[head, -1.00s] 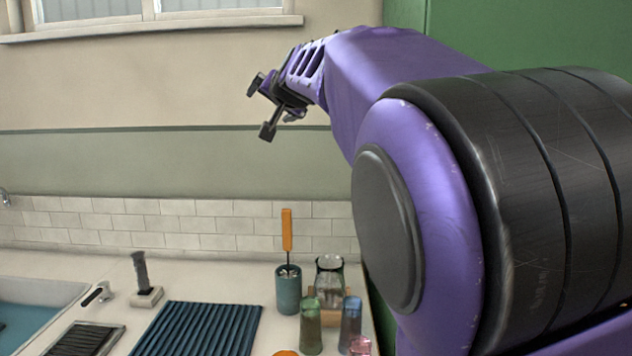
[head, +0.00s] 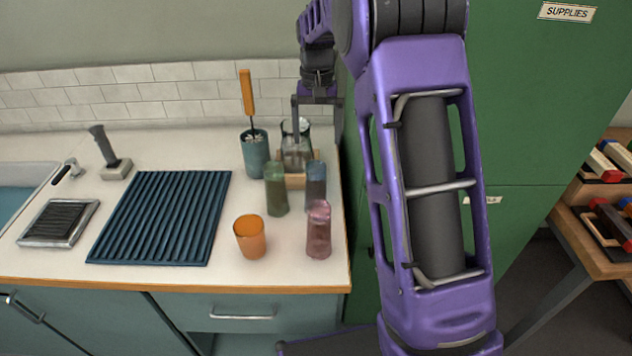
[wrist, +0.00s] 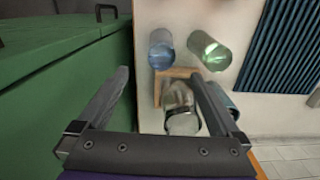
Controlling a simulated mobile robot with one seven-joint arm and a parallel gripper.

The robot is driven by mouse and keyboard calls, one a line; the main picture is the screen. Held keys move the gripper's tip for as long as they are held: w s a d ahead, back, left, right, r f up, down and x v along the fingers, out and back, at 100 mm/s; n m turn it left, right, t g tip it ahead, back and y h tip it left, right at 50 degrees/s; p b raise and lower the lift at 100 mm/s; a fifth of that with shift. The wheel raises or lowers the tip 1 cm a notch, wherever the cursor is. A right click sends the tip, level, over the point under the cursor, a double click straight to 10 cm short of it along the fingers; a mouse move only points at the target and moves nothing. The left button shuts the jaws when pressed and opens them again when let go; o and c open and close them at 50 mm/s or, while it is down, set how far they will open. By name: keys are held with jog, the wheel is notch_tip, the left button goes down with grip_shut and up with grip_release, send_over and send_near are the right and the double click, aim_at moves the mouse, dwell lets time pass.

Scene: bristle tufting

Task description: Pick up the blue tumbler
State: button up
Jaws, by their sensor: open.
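The blue tumbler (head: 316,184) stands on the counter at its right side, between the green tumbler (head: 276,190) and the counter's right edge. The blue tumbler also shows in the wrist view (wrist: 161,50), top centre, beyond my fingertips. My gripper (head: 312,105) is open and empty, pointing down above the back right of the counter, over the clear glass jar (head: 296,150). In the wrist view my gripper (wrist: 160,85) has its fingers wide apart, with the clear jar (wrist: 181,110) below and between them. The tumbler's base is partly hidden in the head view.
A pink tumbler (head: 319,232) and an orange cup (head: 249,238) stand in front. A teal holder (head: 255,155) with an orange-handled brush stands behind left. A wooden stand (head: 295,182) is by the jar. A ribbed blue mat (head: 160,215) lies left. A green cabinet (head: 540,130) rises right.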

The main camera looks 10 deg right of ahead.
aim_at(316, 176)
notch_tip(316, 176, down, 13)
jog(key=shift+w+a+f+b, duration=0.1)
jog(key=shift+f+b, duration=0.1)
jog(key=shift+b, duration=0.15)
grip_shut()
dwell(0.6)
